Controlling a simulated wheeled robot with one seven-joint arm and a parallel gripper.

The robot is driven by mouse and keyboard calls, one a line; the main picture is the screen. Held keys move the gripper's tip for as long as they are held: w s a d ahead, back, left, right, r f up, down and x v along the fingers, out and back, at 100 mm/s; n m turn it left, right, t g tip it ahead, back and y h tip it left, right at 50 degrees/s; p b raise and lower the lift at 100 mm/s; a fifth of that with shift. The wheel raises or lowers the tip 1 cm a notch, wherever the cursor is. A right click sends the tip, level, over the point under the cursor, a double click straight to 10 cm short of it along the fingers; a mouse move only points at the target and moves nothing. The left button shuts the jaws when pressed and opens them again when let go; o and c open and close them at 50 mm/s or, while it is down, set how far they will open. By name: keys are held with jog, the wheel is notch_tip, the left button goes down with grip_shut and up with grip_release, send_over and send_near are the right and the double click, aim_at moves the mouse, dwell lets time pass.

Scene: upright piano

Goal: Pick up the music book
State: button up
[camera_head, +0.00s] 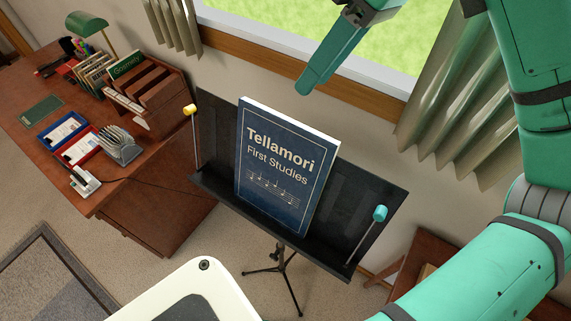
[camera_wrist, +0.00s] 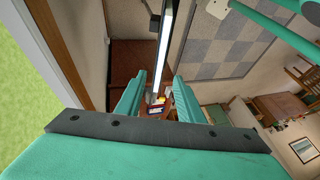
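The music book (camera_head: 275,165) is dark blue with the title "Tellamori First Studies". It stands upright, leaning back on the black music stand (camera_head: 345,220), its lower edge on the ledge. My gripper (camera_head: 308,85) is above the book's top edge in the head view, apart from it and empty. In the wrist view my gripper (camera_wrist: 158,88) has its two teal fingers spread with a clear gap. The book (camera_wrist: 166,40) shows there as a narrow pale edge, seen beyond the fingers and roughly in line with the gap. Its front cover is hidden from the wrist view.
The stand has a yellow-tipped arm (camera_head: 190,110) at left and a teal-tipped arm (camera_head: 379,214) at right. A wooden desk (camera_head: 110,185) with trays, files and a green lamp (camera_head: 86,24) stands at left. The window and curtain (camera_head: 455,115) are behind.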

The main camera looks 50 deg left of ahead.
aim_at(289, 119)
jog(key=shift+x, duration=4.8)
jog(key=shift+d+f, duration=0.15)
jog(key=shift+f, duration=0.1)
grip_shut()
